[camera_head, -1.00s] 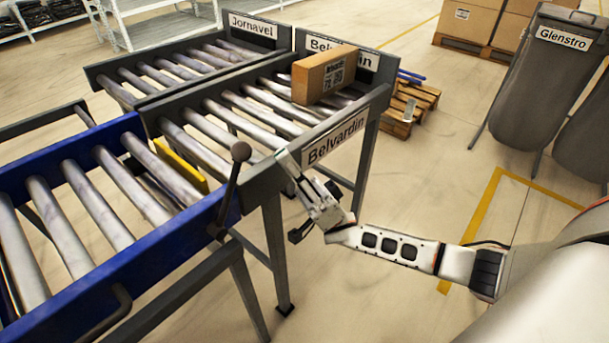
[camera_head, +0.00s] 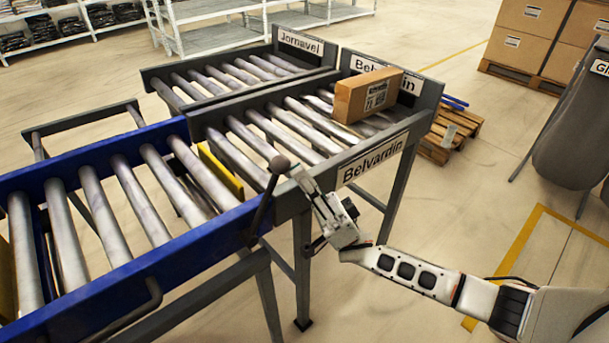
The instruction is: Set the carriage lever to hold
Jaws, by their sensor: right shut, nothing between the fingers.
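The carriage lever (camera_head: 264,203) is a dark rod with a round black knob (camera_head: 279,164). It stands at the right end of the blue-framed roller carriage (camera_head: 110,293), with its top leaning a little right. My right gripper (camera_head: 298,176) is shut and empty, its tips just right of the knob. I cannot tell whether they touch it. No hold marking is readable near the lever. My left gripper is out of view.
The carriage meets the Belvardin roller lane (camera_head: 290,115), which carries a brown carton (camera_head: 367,95). A yellow plate (camera_head: 220,172) stands near the junction. The Jornavel lane (camera_head: 225,80) lies behind. A pallet (camera_head: 446,137) and grey bag (camera_head: 575,130) stand right. Floor in front is clear.

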